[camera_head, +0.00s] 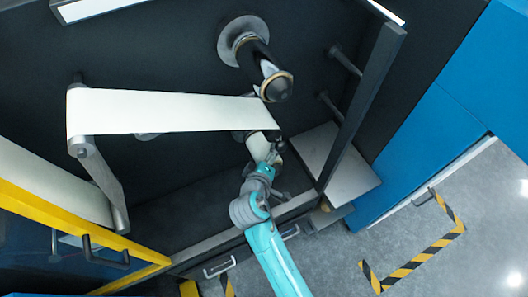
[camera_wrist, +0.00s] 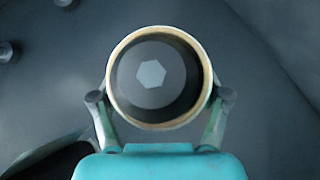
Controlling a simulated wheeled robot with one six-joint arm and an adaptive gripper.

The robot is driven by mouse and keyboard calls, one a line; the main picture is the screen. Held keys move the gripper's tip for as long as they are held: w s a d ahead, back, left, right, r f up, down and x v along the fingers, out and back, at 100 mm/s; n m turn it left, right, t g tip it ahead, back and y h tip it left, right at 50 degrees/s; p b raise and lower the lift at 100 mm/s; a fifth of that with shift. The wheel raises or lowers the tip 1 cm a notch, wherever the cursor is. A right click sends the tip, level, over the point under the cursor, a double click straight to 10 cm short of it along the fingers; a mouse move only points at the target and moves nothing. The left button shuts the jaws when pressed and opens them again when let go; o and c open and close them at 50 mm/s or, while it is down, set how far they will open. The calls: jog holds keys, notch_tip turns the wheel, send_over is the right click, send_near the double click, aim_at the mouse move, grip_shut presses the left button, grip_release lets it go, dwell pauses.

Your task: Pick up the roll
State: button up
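In the wrist view a roll (camera_wrist: 117,107) faces me end-on, with a cream outer ring around a dark core that has a pale hexagon at its centre. My gripper (camera_wrist: 161,97) has its fingers spread wide, one on each side of the ring. Whether they touch or clamp it is not clear. In the head view my gripper (camera_head: 268,150) is at the right end of a white web, beside a small pale cylindrical part (camera_head: 258,145). The web and the arm hide much of this spot.
A dark spindle (camera_head: 257,57) with a tan-ringed end sticks out above the gripper. The white web (camera_head: 175,111) runs left to a grey roller arm (camera_head: 98,170). A dark upright frame (camera_head: 363,105) and a grey plate (camera_head: 340,168) stand to the right. A yellow rail (camera_head: 70,230) is at lower left.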

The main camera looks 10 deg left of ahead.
jog(key=shift+r, duration=0.1)
jog(key=s+d, duration=0.3)
jog(key=s, duration=0.2)
jog(key=s+d, duration=0.3)
jog(key=s, duration=0.2)
jog(key=s+d, duration=0.4)
jog(key=s, duration=0.1)
dwell(0.4)
dwell(0.5)
